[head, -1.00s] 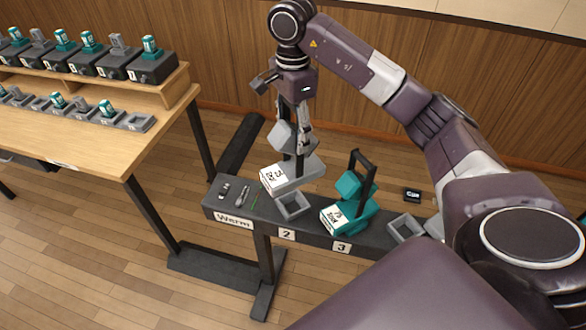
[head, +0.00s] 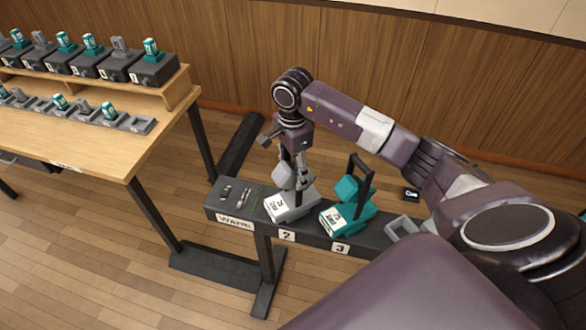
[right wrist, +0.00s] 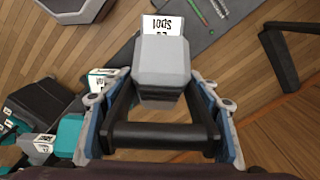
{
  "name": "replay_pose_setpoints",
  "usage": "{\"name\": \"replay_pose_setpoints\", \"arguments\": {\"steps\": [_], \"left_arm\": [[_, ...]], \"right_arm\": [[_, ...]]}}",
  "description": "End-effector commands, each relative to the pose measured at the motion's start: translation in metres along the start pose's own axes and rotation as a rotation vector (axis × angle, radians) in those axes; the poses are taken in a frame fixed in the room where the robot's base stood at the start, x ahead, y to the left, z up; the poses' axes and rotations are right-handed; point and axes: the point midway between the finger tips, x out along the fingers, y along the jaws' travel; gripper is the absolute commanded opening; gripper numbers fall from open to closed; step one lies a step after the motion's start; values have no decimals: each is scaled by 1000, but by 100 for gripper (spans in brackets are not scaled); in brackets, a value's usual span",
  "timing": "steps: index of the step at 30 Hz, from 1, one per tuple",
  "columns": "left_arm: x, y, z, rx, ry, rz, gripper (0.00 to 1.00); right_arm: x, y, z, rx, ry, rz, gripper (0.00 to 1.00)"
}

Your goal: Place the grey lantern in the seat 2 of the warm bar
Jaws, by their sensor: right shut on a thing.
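The grey lantern (head: 290,207), with a white label and a black handle, is upright over seat 2 of the warm bar (head: 320,234), above the "2" plate (head: 287,236). It covers the seat's grey frame, so I cannot tell whether it is fully down. My right gripper (head: 300,182) is shut on its handle from above. In the right wrist view the fingers (right wrist: 160,133) grip both ends of the black handle, with the grey lantern head (right wrist: 163,65) beyond. My left gripper is not in view.
A teal lantern (head: 346,218) stands close by in seat 3. An empty grey seat (head: 403,226) is further right. A wooden table (head: 75,145) at left holds more lanterns.

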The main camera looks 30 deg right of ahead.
Motion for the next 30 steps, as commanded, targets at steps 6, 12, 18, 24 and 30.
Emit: {"name": "replay_pose_setpoints", "arguments": {"steps": [6, 12, 18, 24, 30], "left_arm": [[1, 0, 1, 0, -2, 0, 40], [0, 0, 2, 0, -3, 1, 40], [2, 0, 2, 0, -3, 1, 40], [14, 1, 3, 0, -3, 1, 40], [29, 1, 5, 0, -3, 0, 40]], "right_arm": [[0, 0, -1, 1, 2, 0, 67], [0, 0, -1, 1, 1, 0, 75], [-2, -1, 0, 1, 1, -2, 75], [-27, -2, -1, 0, 2, -7, 75], [-72, -2, -1, 0, 1, -7, 75]]}}
